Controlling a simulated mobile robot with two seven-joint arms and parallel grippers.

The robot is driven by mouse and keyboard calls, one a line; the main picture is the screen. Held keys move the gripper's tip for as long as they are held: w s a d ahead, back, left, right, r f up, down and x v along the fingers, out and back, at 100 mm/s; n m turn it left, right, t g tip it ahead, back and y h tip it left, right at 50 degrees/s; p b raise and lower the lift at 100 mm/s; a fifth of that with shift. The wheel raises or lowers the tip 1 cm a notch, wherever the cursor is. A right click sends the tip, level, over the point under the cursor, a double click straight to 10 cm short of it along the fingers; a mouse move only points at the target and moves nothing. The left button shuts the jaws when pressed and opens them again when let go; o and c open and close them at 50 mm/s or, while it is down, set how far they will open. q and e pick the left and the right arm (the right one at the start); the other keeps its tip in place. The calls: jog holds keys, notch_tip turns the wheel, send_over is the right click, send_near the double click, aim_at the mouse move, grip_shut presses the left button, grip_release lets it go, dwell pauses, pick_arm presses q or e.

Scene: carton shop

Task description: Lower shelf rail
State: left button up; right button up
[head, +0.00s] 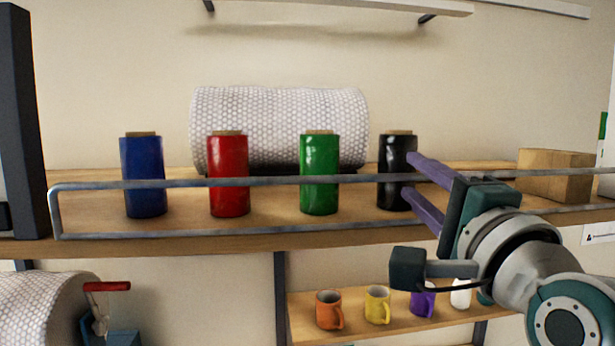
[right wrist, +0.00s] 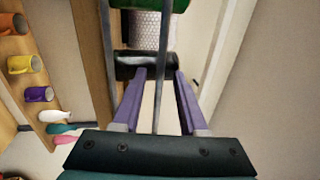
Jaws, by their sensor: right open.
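The shelf rail (head: 270,182) is a grey metal bar loop along the front of the upper shelf (head: 90,246). Its top bar runs across the fronts of the rolls and its lower bar runs along the shelf edge. My right gripper (head: 410,176) is open in front of the black roll (head: 397,148). In the right wrist view the purple fingers (right wrist: 160,74) stand on either side of one rail bar (right wrist: 159,60), with gaps showing on both sides. A second bar (right wrist: 107,50) lies left of the fingers. My left gripper is not in view.
Blue (head: 143,175), red (head: 228,175) and green (head: 319,172) rolls stand behind the rail. A bubble-wrap roll (head: 280,115) lies behind them. A cardboard box (head: 555,172) is at the right. Mugs (head: 328,310) stand on a lower shelf.

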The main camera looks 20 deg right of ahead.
jog(key=shift+x, duration=0.95)
jog(key=shift+c, duration=0.2)
grip_shut()
